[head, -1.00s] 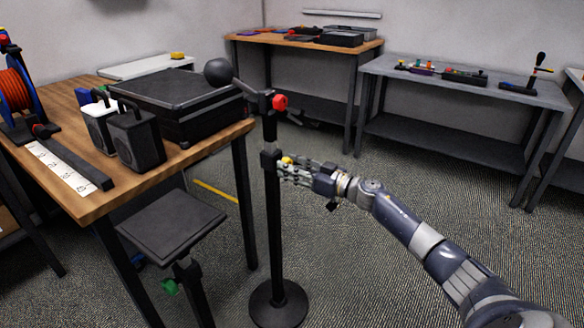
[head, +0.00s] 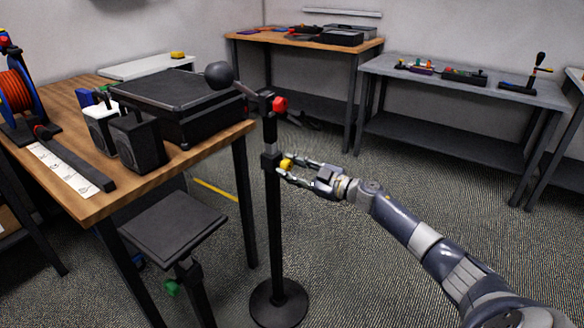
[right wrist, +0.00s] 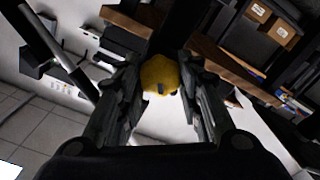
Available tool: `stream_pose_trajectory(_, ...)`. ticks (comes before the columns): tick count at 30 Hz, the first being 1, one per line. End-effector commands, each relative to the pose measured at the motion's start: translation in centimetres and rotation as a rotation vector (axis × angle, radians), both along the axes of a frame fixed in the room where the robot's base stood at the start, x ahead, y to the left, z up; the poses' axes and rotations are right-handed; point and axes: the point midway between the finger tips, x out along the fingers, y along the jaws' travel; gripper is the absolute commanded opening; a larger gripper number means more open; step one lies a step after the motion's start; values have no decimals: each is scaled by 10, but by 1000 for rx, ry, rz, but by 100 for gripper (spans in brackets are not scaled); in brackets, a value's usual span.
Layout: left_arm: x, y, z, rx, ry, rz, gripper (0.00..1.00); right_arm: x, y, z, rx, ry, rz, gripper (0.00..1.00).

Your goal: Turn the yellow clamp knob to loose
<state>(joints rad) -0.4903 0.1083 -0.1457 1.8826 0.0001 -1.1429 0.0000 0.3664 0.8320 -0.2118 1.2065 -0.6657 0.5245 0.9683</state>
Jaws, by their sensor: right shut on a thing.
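The yellow clamp knob (head: 286,163) sticks out from the black clamp block (head: 270,160) partway up a black stand post (head: 274,225). My right gripper (head: 284,165) reaches it from the right, one finger above the knob and one below. It is shut on the knob. In the right wrist view the knob (right wrist: 159,75) sits between the two fingers, with a small dark mark on its face. Whether the knob stands at tight or loose cannot be told. My left gripper is not in view.
A red knob (head: 280,104) sits higher on the post, near an arm with a black ball (head: 219,75). A wooden table (head: 100,205) with a black case (head: 175,97) stands left. A black stool (head: 172,222) is beside the post. Floor to the right is clear.

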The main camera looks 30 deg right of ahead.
Motion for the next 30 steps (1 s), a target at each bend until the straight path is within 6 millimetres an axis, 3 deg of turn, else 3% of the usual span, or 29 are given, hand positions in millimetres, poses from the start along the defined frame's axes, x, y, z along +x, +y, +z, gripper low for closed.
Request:
stream_pose_trajectory(12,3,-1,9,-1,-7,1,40,0,0,0,-368,-153,1,9)
stream_pose_trajectory(30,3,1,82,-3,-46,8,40,0,0,-2,-879,-364,2,9)
